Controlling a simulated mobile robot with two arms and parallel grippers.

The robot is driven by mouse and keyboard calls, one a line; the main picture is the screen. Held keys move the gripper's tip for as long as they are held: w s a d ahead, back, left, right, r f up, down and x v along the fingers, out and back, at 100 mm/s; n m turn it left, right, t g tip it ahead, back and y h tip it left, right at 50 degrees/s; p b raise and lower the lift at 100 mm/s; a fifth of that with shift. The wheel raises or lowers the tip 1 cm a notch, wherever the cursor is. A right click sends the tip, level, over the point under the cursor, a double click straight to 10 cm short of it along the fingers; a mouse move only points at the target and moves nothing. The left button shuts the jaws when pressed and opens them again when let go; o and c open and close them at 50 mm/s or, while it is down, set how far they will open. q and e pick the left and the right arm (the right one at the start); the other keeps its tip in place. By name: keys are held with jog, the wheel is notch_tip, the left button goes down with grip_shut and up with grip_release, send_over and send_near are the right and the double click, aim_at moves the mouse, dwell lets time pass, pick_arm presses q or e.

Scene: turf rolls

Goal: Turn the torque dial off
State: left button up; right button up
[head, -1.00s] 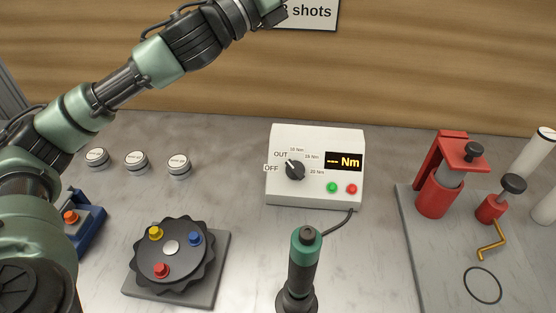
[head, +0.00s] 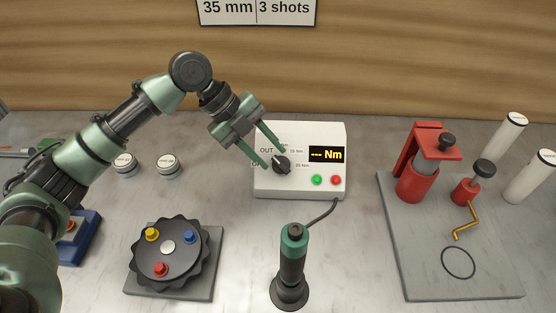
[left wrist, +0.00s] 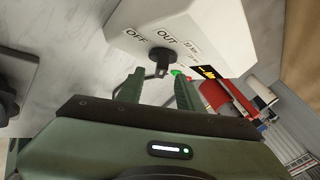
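The torque dial (head: 282,165) is a black knob on the front of a white control box (head: 325,187); it also shows in the left wrist view (left wrist: 160,56), below the OFF and OUT labels. The box display (head: 326,154) reads "--- Nm". I cannot tell which label the dial points at now, as my gripper hides part of the labels. My left gripper (head: 275,158) is open and empty just in front of the dial. In the left wrist view its fingers (left wrist: 158,90) stand apart, with the dial ahead of the gap, seemingly untouched. My right gripper is not in view.
A teal-topped driver (head: 292,258) stands in front of the box, joined by a cable. A black turntable (head: 167,262) with coloured knobs is at the left, beside white tins (head: 168,166). A red press (head: 417,172) stands on a grey plate at the right.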

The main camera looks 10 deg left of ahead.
aim_at(277, 164)
pick_arm(q)
jog(key=x, duration=0.4)
jog(key=shift+d+f+p, duration=0.25)
jog(key=shift+f+p, duration=0.1)
grip_shut()
jog(key=n+t+h+b, duration=0.2)
jog(key=n+t+b, duration=0.1)
jog(key=shift+f+n, duration=0.3)
jog(key=n+t+h+b, duration=0.1)
jog(key=n+t+b, duration=0.1)
jog(key=shift+r+t, duration=0.1)
jog(key=shift+t, duration=0.2)
jog(key=shift+r+n+t+b, duration=0.1)
jog(key=shift+n+t+b, duration=0.45)
jog(key=shift+n, duration=0.25)
